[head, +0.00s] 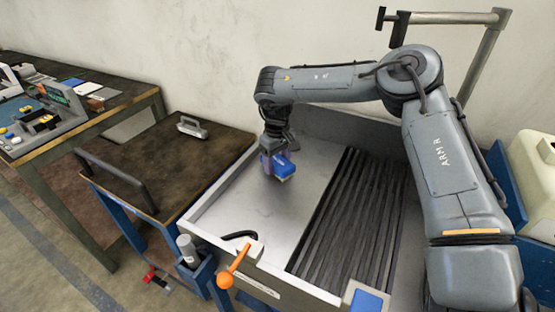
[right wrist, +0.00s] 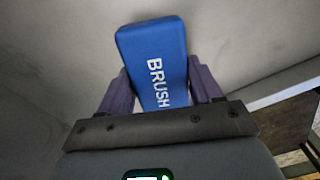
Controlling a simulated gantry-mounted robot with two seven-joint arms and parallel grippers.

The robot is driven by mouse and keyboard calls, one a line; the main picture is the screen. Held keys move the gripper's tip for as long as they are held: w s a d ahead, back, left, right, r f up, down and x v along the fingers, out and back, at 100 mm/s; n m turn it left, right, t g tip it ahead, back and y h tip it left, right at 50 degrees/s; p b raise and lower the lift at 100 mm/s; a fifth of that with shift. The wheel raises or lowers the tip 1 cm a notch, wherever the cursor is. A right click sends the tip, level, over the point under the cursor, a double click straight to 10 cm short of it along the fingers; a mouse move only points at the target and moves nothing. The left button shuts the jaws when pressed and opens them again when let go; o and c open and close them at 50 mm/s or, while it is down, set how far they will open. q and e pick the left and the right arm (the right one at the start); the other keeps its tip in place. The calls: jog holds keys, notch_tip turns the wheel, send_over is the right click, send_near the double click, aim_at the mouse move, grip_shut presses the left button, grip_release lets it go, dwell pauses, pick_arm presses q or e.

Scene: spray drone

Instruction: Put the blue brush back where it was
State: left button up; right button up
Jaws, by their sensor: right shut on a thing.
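The blue brush (head: 284,166) is in my right gripper (head: 274,160), over the bare metal left part of the sink-like basin (head: 240,205). In the right wrist view the brush (right wrist: 155,60) shows its blue top with the white word BRUSH. The purple fingers of the right gripper (right wrist: 160,90) press on its two sides. Pale bristles show under the brush in the head view. I cannot tell whether they touch the basin floor. My left gripper is not in view.
A black ribbed mat (head: 345,225) covers the basin's right part. An orange-knobbed lever (head: 232,268) stands at the front rim. A brown-topped cart (head: 150,165) with a handle adjoins on the left. A workbench (head: 75,130) with tools stands further left.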

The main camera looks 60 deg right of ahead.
aim_at(277, 160)
jog(key=shift+f, duration=0.15)
jog(key=o, duration=0.9)
jog(key=shift+o, duration=0.2)
jog(key=shift+r, duration=0.8)
notch_tip(277, 160, up, 4)
jog(key=shift+p, duration=0.9)
jog(key=shift+r, duration=0.1)
